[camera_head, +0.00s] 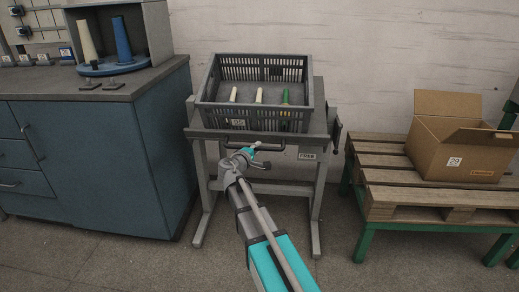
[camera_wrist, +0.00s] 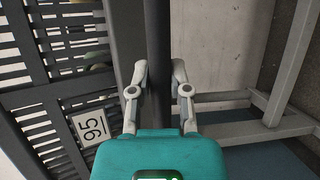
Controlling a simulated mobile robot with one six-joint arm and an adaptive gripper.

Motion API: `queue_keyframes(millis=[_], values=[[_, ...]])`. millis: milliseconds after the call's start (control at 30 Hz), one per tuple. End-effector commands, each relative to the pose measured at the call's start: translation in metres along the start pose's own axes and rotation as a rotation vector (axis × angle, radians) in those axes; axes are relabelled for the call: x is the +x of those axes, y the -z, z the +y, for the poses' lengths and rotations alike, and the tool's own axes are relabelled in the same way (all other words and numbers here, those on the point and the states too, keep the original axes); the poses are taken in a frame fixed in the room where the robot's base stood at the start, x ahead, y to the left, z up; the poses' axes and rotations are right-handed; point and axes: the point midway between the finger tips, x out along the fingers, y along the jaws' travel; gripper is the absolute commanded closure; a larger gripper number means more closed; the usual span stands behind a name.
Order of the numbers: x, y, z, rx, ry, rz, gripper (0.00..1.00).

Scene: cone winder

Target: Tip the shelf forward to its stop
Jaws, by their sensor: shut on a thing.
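The shelf (camera_head: 200,134) is a dark board on a grey stand, with a grey slatted crate (camera_head: 222,107) on it. How far the shelf is tilted is hard to tell. A dark bar handle (camera_head: 276,148) runs below its front edge. My gripper (camera_head: 250,150) is at the left part of this handle. In the wrist view, the two fingers (camera_wrist: 159,68) stand on either side of the dark handle bar (camera_wrist: 158,30), closed on it. The crate with its 95 label (camera_wrist: 93,126) shows to the left there. My gripper hides part of the handle in the head view.
The crate holds two pale cones (camera_head: 259,95) and a green one (camera_head: 285,97). A blue cabinet (camera_head: 95,165) stands close on the left. A pallet bench (camera_head: 385,175) with a cardboard box (camera_head: 455,140) stands on the right. A FREE sign (camera_head: 307,155) hangs on the stand.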

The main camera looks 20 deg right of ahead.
Motion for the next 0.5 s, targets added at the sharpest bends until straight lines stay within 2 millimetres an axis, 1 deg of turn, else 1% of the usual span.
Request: queue_keyframes(millis=[100, 133, 267, 300, 500], values=[[-0.0008, 0.0008, -0.0028, 0.007, 0.008, 0.004, 1.0], [-0.0007, 0.0008, -0.0029, 0.008, 0.009, 0.004, 0.72], [-0.0005, 0.0004, -0.0027, 0.006, 0.007, 0.003, 0.48], [-0.0004, 0.0002, -0.0025, 0.006, 0.007, 0.002, 0.41], [0.0001, -0.0006, -0.0018, 0.005, 0.005, 0.0, 0.41]])
